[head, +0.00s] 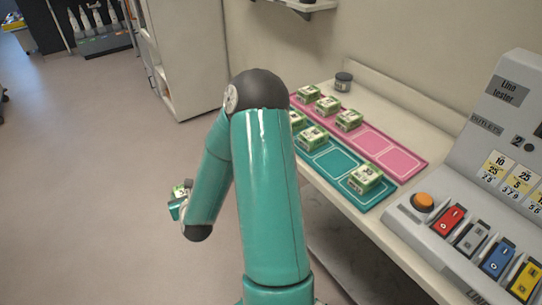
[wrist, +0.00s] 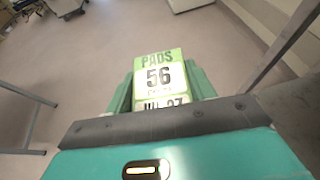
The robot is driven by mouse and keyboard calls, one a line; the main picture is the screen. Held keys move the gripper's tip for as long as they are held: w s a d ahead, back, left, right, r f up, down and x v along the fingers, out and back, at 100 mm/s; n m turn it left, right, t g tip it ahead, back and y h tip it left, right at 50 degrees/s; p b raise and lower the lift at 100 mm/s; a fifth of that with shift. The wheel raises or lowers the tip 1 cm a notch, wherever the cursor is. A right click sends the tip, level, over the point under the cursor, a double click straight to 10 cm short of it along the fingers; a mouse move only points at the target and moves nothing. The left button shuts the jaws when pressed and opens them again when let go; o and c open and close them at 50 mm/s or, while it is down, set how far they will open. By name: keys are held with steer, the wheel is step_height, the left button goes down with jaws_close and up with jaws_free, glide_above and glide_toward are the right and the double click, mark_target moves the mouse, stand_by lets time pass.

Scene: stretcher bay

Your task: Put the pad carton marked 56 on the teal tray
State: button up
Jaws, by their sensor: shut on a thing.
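My gripper (wrist: 161,98) is shut on the pad carton marked 56 (wrist: 158,72), a green and white box whose label reads PADS 56 in the wrist view. In the head view the gripper (head: 176,205) and part of the carton (head: 181,190) show at the left of my arm, over open floor and away from the counter. The teal tray (head: 329,163) lies on the counter to the right.
A pink tray (head: 402,160) lies behind the teal one, with several cartons at its far end and empty spaces nearer. A dark jar (head: 343,82) stands at the back. A line tester (head: 500,130) with coloured switches stands at the right.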

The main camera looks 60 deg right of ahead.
steer(key=s+d+r+m+g+h, duration=0.6)
steer(key=s+d+r+m+g, duration=0.25)
steer(key=s+d+r, duration=0.8)
steer(key=s+d+r+m+g, duration=0.1)
steer(key=s+r+m+g, duration=0.3)
steer(key=s, duration=0.7)
steer(key=s+r+m+g, duration=0.4)
steer(key=s+g, duration=0.1)
steer(key=s, duration=0.5)
steer(key=d+f, duration=0.3)
steer(key=d, duration=0.1)
steer(key=d+f, duration=0.3)
steer(key=d, duration=0.2)
steer(key=d+f, duration=0.3)
steer(key=d, duration=0.1)
steer(key=shift+s+d, duration=0.15)
steer(key=shift+d, duration=0.25)
steer(key=shift+d+f, duration=0.2)
steer(key=shift+f, duration=1.6)
